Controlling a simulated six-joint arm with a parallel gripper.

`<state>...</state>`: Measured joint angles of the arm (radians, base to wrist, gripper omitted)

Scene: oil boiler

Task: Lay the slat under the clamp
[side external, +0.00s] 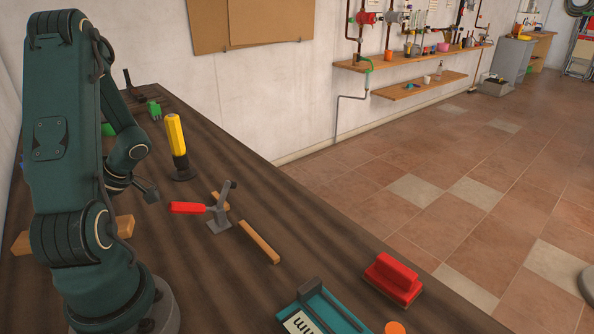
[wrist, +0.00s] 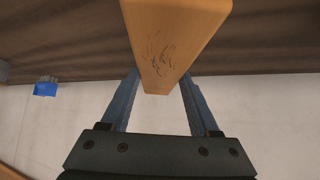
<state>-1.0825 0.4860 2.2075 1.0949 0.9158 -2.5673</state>
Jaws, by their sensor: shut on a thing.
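A wooden slat (wrist: 165,45) sits between the two blue-grey fingers of my gripper (wrist: 160,78) in the wrist view. My gripper is shut on it. In the side external view a wooden bar (side external: 28,243) shows on both sides of my arm's lower joint and seems to be this slat; its middle is hidden, and I cannot make out my fingers there. The clamp (side external: 219,221) is a grey metal toggle with a red handle (side external: 187,207) lying to the left. Its grey arm points up. The slat is apart from the clamp, to its left.
A teal tray (side external: 338,316) and a red-handled block (side external: 393,278) are at the front right. A blue thing (wrist: 45,89) shows in the wrist view.

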